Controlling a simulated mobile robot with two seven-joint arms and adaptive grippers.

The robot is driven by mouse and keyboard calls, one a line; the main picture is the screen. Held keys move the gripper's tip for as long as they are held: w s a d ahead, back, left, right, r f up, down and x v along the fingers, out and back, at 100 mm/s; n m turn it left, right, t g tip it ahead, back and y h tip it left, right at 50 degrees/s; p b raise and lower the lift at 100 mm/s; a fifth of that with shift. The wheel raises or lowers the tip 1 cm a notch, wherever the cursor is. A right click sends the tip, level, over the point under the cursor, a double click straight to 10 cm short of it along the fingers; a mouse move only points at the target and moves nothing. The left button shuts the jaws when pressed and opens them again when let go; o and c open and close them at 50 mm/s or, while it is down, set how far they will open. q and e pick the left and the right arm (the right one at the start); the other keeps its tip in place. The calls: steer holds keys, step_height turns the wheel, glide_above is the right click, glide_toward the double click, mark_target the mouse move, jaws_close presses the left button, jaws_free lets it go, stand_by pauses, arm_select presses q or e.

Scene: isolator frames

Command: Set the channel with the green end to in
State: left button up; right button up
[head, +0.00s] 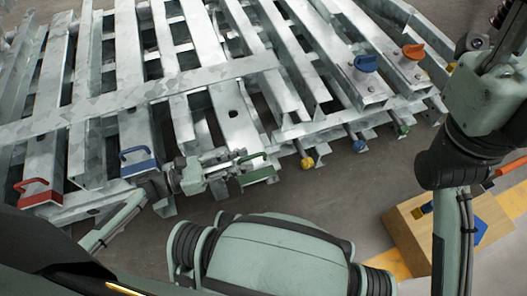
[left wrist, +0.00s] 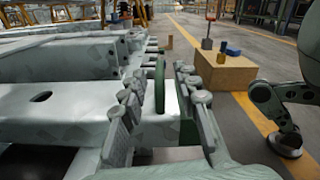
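The channel with the green end (head: 257,174) lies at the front of the galvanised frame, with a green loop handle on its end. My left gripper (head: 232,164) is at this handle. In the left wrist view, the green handle (left wrist: 160,84) stands upright between the two separated fingers of my left gripper (left wrist: 163,108). Gaps show on both sides of the handle, so the gripper is open around it. Whether a finger touches it lower down is hidden. My right arm shows at the right of the head view, but I cannot make out its gripper.
Left along the same edge are channels with a blue handle (head: 137,157) and a red handle (head: 35,188). To the right are yellow (head: 307,162) and blue (head: 359,145) rod ends, plus blue (head: 366,63) and orange (head: 413,51) knobs. A wooden box (head: 408,232) stands on the floor.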

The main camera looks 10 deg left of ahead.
mark_target(262, 153)
arm_select(q)
steer(key=x, duration=0.6)
steer(key=shift+c, duration=0.5)
jaws_close()
